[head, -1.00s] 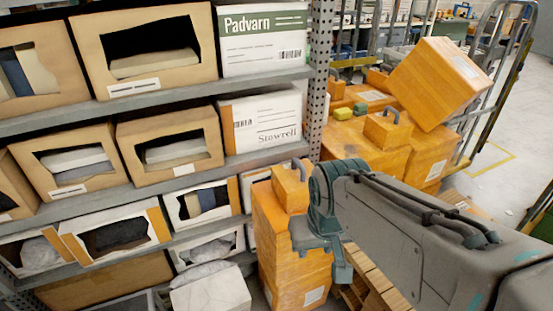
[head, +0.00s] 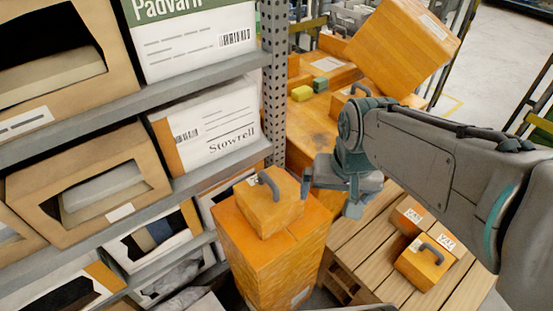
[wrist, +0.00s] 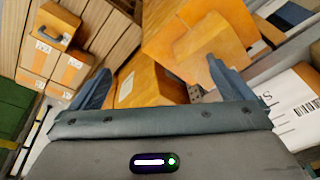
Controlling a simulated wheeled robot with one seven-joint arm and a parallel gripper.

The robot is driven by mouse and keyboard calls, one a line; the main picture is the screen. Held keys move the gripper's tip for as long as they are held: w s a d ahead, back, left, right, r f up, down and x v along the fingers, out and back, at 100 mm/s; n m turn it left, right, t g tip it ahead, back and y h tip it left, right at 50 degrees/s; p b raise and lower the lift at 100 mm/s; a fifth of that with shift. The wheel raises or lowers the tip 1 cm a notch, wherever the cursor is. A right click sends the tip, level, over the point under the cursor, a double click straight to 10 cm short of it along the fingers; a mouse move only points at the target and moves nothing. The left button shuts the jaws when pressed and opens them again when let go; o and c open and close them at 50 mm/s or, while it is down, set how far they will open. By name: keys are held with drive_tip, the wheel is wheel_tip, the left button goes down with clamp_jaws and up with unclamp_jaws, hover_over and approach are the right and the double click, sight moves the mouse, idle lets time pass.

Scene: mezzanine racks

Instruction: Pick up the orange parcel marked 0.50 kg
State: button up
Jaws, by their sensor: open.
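Several orange parcels are in view; I cannot read 0.50 kg on any of them. A small handled parcel (head: 268,207) sits on a tall orange stack (head: 275,262) beside the rack, its label partly hidden. Two small labelled parcels, a plain one (head: 407,217) and a handled one (head: 424,266), sit on the slatted pallet. A handled parcel (wrist: 52,27) also shows at upper left in the wrist view. My gripper (head: 325,184) is open and empty, just right of the parcel on the stack. In the wrist view its fingers (wrist: 160,82) stand apart, with orange boxes beyond.
Rack shelves (head: 190,183) with open cartons fill the left, ending at a perforated post (head: 274,80). Larger orange boxes (head: 312,125) stand behind my arm, one tilted (head: 402,45). Open floor (head: 505,65) lies at upper right.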

drive_tip(key=w+a+r+m+g, duration=0.1)
drive_tip(key=w+a+m, duration=0.4)
drive_tip(key=w, duration=0.3)
drive_tip(key=m+g+p, duration=0.1)
drive_tip(key=m, duration=0.4)
hover_over(268, 178)
wheel_tip(268, 178, down, 2)
drive_tip(key=f, duration=0.8)
drive_tip(key=shift+s+f, duration=0.1)
drive_tip(key=shift+s, duration=0.2)
drive_tip(key=shift+w+f+p, duration=0.15)
drive_tip(key=shift+f, duration=1.25)
drive_tip(key=shift+w+f+p, duration=0.15)
drive_tip(key=shift+f, duration=1.2)
drive_tip(key=shift+r, duration=0.1)
drive_tip(key=c, duration=1.7)
